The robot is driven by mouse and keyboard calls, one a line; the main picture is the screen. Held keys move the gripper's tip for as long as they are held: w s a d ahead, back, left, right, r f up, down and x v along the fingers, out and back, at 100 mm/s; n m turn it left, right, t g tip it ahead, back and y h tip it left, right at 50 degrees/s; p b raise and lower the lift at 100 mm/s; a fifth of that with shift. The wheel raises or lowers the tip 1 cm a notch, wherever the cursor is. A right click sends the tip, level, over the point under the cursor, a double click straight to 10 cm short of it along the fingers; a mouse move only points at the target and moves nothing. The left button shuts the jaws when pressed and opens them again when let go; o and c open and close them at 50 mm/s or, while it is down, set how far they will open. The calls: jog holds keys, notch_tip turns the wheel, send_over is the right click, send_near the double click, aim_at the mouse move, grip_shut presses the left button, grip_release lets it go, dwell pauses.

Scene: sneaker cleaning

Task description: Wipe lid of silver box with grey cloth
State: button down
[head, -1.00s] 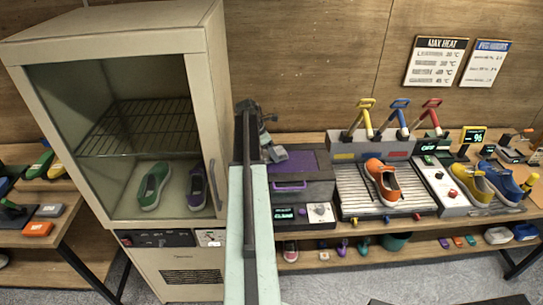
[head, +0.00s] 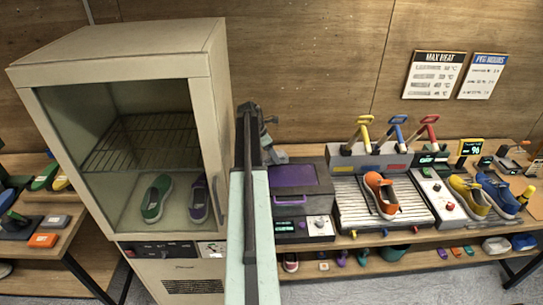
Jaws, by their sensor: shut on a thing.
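The silver box (head: 320,201) stands on the workbench just right of my arm. Its lid has a purple panel (head: 294,176) and looks closed, with a purple handle at the front. My gripper (head: 270,139) is at the far end of my arm, near the box's back left corner. It is shut on a small grey piece (head: 277,157) that looks like the grey cloth, seen small and partly hidden. The piece appears just behind the lid; I cannot tell whether it touches the box.
A tall cabinet (head: 120,52) with green and purple shoes stands close on the left. Right of the box are a roller rack (head: 352,202) with an orange shoe (head: 380,195), coloured levers, and a yellow shoe (head: 468,194) beside a blue one. The space above the lid is clear.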

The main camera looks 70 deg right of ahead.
jog(key=shift+a+r+p, duration=0.3)
jog(key=shift+r, duration=0.6)
jog(key=shift+f, duration=0.2)
notch_tip(320, 180, up, 3)
jog(key=p, duration=0.3)
jog(key=shift+r, duration=0.2)
jog(key=shift+f, duration=0.15)
jog(key=shift+s, duration=0.15)
